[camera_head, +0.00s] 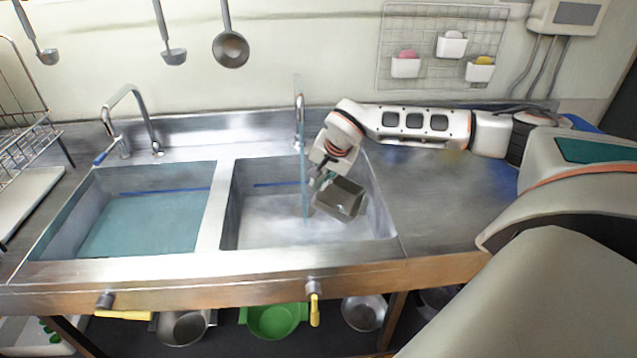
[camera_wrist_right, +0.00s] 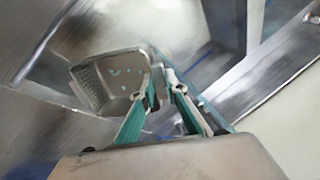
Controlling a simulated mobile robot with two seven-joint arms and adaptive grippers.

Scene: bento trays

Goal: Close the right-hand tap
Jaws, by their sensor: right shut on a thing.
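The right-hand tap (camera_head: 299,108) stands behind the right basin (camera_head: 384,222). A thin stream of water (camera_head: 304,185) falls from it into that basin. Its lever cannot be made out; my right arm is close beside it. My right gripper (camera_head: 322,184) is over the right basin, shut on a small metal container (camera_head: 341,200). The container is tilted beside the stream. In the right wrist view the green fingers of my right gripper (camera_wrist_right: 160,88) meet the edge of the container (camera_wrist_right: 108,82), which has a perforated side. My left gripper is not in view.
The left tap (camera_head: 130,100) has a blue lever. The left basin (camera_head: 125,222) holds bluish water. Yellow-handled valves are on the sink front: left (camera_head: 123,315) level, right (camera_head: 314,310) pointing down. Bare steel counter (camera_head: 440,185) lies right of the basin.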

